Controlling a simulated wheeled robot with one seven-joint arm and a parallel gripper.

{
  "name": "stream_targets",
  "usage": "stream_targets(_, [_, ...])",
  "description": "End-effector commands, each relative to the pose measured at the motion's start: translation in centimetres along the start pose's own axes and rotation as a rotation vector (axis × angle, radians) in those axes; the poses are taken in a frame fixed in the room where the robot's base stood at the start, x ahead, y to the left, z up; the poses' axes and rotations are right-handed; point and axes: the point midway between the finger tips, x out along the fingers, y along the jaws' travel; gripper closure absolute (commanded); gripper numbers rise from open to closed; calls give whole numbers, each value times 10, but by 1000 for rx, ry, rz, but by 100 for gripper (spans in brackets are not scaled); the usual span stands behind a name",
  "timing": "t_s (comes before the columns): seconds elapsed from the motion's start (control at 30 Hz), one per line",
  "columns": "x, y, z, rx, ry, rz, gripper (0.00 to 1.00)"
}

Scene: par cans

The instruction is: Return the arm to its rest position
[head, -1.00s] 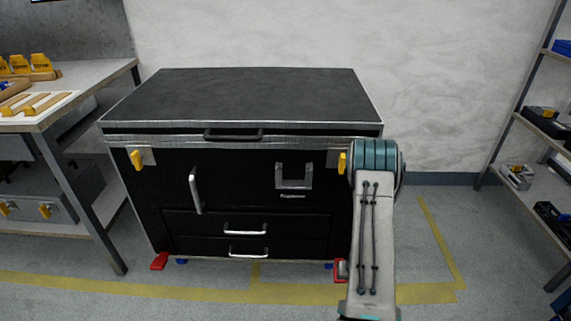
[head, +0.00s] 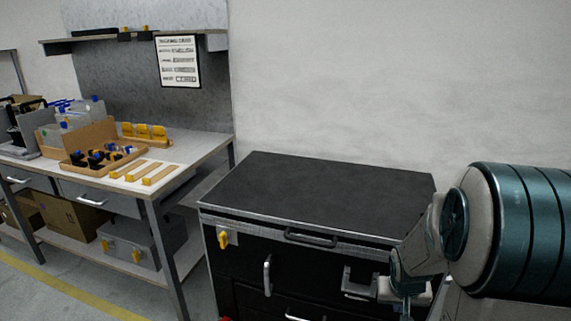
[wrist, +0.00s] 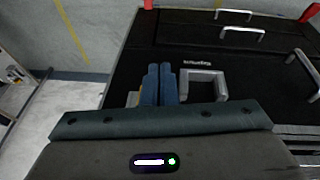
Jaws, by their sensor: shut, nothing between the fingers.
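My gripper (wrist: 160,72) shows in the wrist view as two blue fingers side by side, closed together and empty. It is in front of the black cabinet's face, near a square grey handle (wrist: 204,78); I cannot tell the gap between them. In the head view my arm (head: 515,228) is bent at the right edge, its teal joint large and close. The arm's pale far part covers the right front corner of the black cabinet (head: 325,192).
The cabinet's dark top is bare, and its front has protruding handles (head: 267,275) and a yellow latch (head: 223,240). A workbench (head: 205,147) at the left holds a cardboard tray (head: 75,168) and yellow-ended strips (head: 143,171). Open floor (wrist: 75,125) lies left in the wrist view.

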Motion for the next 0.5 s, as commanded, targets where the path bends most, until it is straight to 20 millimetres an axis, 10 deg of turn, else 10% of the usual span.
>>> stream_targets(0.1, [-77, -12, 2, -22, 2, -18, 100])
stream_targets(0.5, [-260, -46, 54, -117, -25, -112, 100])
